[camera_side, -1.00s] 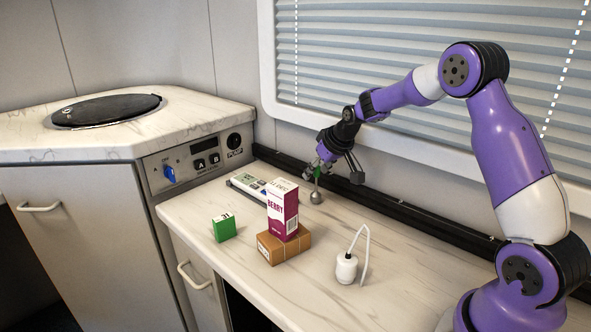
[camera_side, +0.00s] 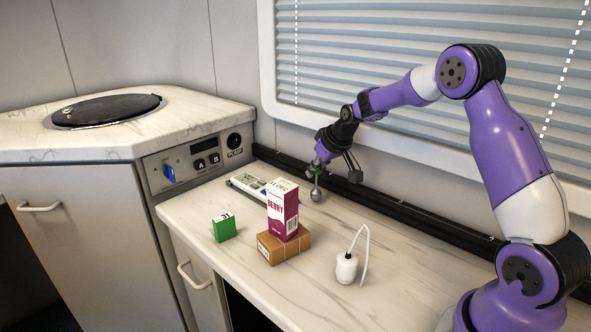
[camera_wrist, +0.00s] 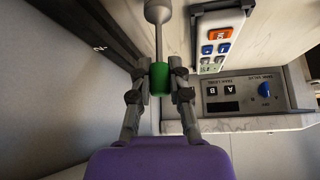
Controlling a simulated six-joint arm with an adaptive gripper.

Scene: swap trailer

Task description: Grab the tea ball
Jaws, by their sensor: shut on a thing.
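The tea ball (camera_side: 316,194) is a grey metal ball on a thin stem with a green grip at the top. It hangs upright below my gripper (camera_side: 321,163), near the back edge of the counter. In the wrist view my gripper (camera_wrist: 159,82) is shut on the green grip of the tea ball (camera_wrist: 158,12), with one finger on each side. The ball end points away from the gripper and is partly cut off by the picture's top edge. I cannot tell whether the ball touches the counter.
A berry box (camera_side: 284,212) stands on a brown carton (camera_side: 290,247), with a small green box (camera_side: 224,228) to the left. A white corded object (camera_side: 346,267) stands in front. A dark rail (camera_side: 385,208) runs behind.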

